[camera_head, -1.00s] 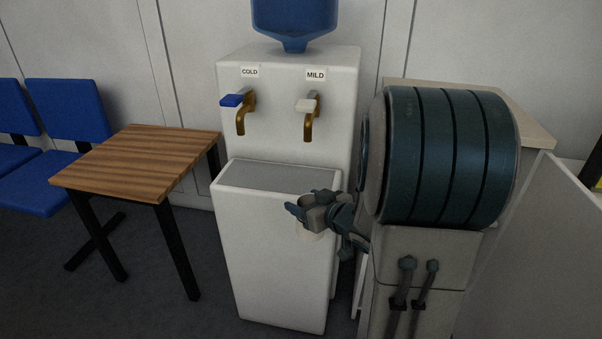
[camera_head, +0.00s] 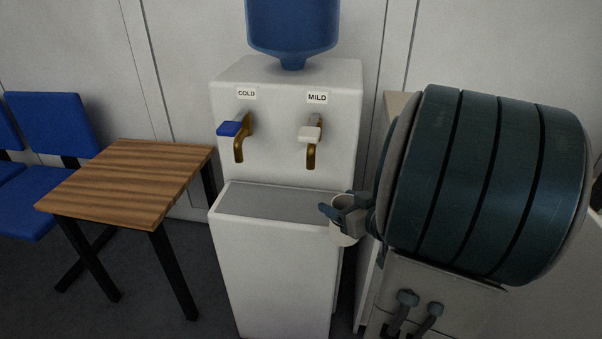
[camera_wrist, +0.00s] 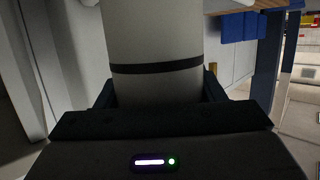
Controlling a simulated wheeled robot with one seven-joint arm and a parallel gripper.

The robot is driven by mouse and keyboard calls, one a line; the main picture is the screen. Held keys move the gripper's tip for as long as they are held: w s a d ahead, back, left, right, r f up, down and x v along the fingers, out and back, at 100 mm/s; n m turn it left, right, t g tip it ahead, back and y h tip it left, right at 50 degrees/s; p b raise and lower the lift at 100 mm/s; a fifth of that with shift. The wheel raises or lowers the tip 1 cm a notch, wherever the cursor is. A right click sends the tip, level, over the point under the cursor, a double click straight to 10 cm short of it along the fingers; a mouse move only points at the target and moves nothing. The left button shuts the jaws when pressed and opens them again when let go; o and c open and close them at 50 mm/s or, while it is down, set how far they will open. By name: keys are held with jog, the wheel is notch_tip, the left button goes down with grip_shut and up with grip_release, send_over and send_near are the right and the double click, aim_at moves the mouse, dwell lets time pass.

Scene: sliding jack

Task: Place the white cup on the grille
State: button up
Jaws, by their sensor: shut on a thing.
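The white cup (camera_head: 341,239) is held by my gripper (camera_head: 341,214) just right of the dispenser's front right corner in the head view. The gripper is shut on the cup, and its fingers hide part of it. In the wrist view the cup (camera_wrist: 155,45) fills the upper middle, with a dark band around it, between the fingers. The grey grille (camera_head: 270,204) is the recessed top of the white dispenser's lower part, below the taps. The grille is bare, and the cup is to the right of it and apart from its middle.
The white dispenser (camera_head: 272,275) has a blue-handled cold tap (camera_head: 236,140) and a white-handled mild tap (camera_head: 311,143) above the grille. A blue bottle (camera_head: 292,28) is on top. A wooden table (camera_head: 130,180) and blue chairs (camera_head: 50,122) stand left.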

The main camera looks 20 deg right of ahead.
jog(key=shift+w+a+r+p, duration=0.1)
jog(key=shift+w+r+p, duration=0.1)
jog(key=shift+w+p, duration=0.4)
jog(key=shift+w+a+r+p, duration=0.1)
jog(key=shift+w+r+p, duration=0.05)
jog(key=shift+w+p, duration=0.35)
jog(key=x, duration=0.8)
jog(key=r+b+x, duration=0.1)
jog(key=x, duration=0.3)
jog(key=shift+w+r, duration=0.1)
jog(key=shift+f, duration=0.2)
jog(key=o, duration=1.2)
